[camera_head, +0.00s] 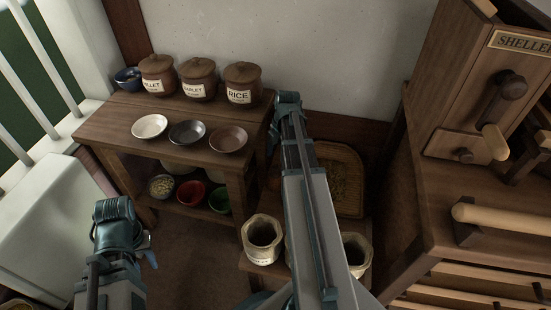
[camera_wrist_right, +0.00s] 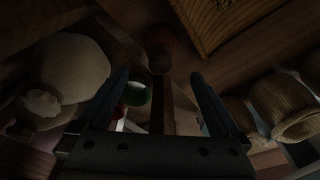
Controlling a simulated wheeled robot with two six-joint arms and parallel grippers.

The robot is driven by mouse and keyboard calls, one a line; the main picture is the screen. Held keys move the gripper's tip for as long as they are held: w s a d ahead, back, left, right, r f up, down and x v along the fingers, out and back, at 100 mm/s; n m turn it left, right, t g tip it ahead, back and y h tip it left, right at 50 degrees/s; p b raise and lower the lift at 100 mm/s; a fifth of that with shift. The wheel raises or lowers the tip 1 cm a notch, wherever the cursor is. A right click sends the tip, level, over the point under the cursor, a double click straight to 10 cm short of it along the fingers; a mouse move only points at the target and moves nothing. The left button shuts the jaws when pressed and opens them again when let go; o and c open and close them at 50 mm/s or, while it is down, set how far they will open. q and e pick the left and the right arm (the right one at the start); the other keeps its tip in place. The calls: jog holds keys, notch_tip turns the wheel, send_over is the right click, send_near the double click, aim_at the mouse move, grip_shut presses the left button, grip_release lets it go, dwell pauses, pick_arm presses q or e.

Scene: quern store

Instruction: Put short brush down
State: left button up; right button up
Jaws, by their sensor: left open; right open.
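I cannot make out the short brush in either view. My right gripper (camera_wrist_right: 158,105) is open in the right wrist view, with two dark fingers apart and nothing clearly held between them. In the head view, my right arm reaches up the middle and its jaws are hidden. My left gripper (camera_head: 148,249) shows only partly at the lower left of the head view, beside its wrist, and I see nothing held in it.
A wooden table (camera_head: 115,125) bears lidded jars, including a RICE jar (camera_head: 242,84), and shallow bowls. A green bowl (camera_head: 219,200) sits on its lower shelf. A wide-mouthed crock (camera_head: 263,239) stands by my right arm. A sheller (camera_head: 478,105) stands at right.

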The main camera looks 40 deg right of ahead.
jog(key=r+p, duration=0.1)
jog(key=r, duration=0.1)
jog(key=r+p, duration=0.1)
jog(key=shift+d+r+p, duration=0.3)
jog(key=shift+r, duration=0.1)
pick_arm(q)
notch_tip(320, 180, up, 4)
jog(key=shift+f, duration=0.1)
